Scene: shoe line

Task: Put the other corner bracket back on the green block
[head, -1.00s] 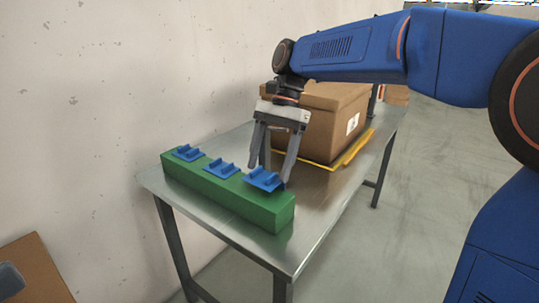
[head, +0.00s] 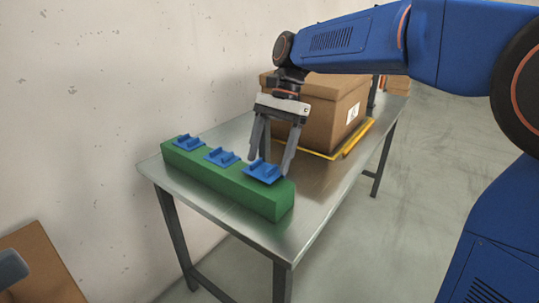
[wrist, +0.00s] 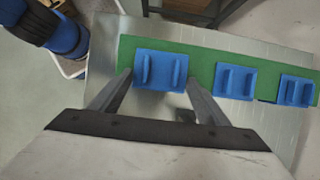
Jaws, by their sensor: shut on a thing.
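The green block (head: 245,195) is a long bar lying on the metal table. My gripper (head: 269,165) is above its near right end, with a finger on either side of a blue corner bracket (head: 264,172) and shut on it. In the wrist view this bracket (wrist: 161,71) sits between the fingers (wrist: 160,86), over the block's left end. It looks level and at or just above the block's top; I cannot tell whether it touches. Two more blue brackets, a middle one (head: 221,157) and a far one (head: 188,143), sit on the block.
A brown cardboard box (head: 320,125) stands behind my gripper on the table, with a yellow edge (head: 350,147) under it. The metal table (head: 165,178) has bare room around the block. A wall (head: 90,90) runs along the left. Another brown box (head: 40,265) is at lower left.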

